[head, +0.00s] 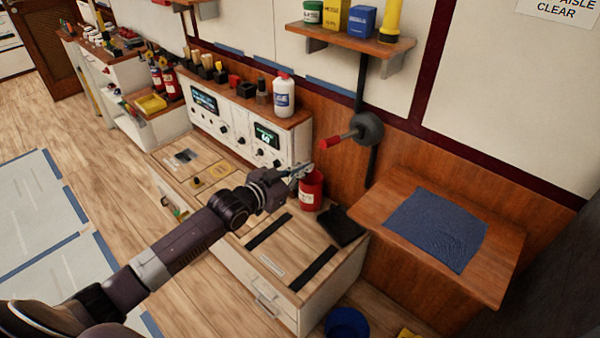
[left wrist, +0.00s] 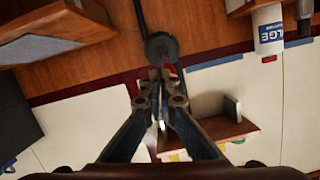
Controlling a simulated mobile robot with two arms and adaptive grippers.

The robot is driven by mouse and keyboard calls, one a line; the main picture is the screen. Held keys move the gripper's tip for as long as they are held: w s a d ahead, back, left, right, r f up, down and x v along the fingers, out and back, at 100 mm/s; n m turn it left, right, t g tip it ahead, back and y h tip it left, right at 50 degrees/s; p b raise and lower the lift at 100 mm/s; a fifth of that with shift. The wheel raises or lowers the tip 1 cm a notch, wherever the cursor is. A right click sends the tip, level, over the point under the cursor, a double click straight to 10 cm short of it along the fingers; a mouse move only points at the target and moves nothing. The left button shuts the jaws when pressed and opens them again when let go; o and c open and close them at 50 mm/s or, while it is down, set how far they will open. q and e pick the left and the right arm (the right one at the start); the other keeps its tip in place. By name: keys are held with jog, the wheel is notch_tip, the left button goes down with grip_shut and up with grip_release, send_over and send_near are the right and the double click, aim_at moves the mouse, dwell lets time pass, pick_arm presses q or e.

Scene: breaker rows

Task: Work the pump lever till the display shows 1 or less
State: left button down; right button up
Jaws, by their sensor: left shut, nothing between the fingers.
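The pump lever (head: 335,140) has a red grip on a short rod and points left from a dark round hub (head: 368,129) on the wall pipe. In the left wrist view the hub (left wrist: 160,45) is straight beyond my fingertips, and a bit of red shows behind them. My left gripper (head: 304,170) is shut and empty, a little below and left of the red grip, and appears apart from it. A small display (head: 265,136) with green-white characters is on the white panel; I cannot read it surely. My right gripper is not in view.
A red can (head: 312,190) stands just below my left gripper on the cabinet top. A white bottle (head: 284,95) stands on the panel's ledge. A wooden shelf (head: 345,38) is above the lever. A side table with a blue cloth (head: 437,228) is at right.

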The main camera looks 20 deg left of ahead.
pick_arm(q)
jog(key=shift+v, duration=1)
jog(key=shift+f, duration=0.1)
jog(key=s+a+f+n+g+y, duration=0.1)
jog(key=s+a+f+g+y, duration=0.15)
jog(key=f, duration=0.85)
jog(key=s+a+f+n+g+y, duration=0.1)
jog(key=s+a+f, duration=0.25)
jog(key=f, duration=0.75)
jog(key=s+f+n+g, duration=0.1)
jog(key=s+f+g, duration=0.2)
jog(key=s+f, duration=1.05)
jog(key=s+d+f+g+y, duration=0.1)
jog(key=s+d+f+g, duration=0.25)
jog(key=s+f, duration=1.4)
jog(key=s+d+f+g, duration=0.2)
jog(key=s, duration=0.8)
jog(key=s+d+f+g, duration=0.2)
jog(key=s+d, duration=0.1)
jog(key=s, duration=0.7)
jog(key=shift+s, duration=0.2)
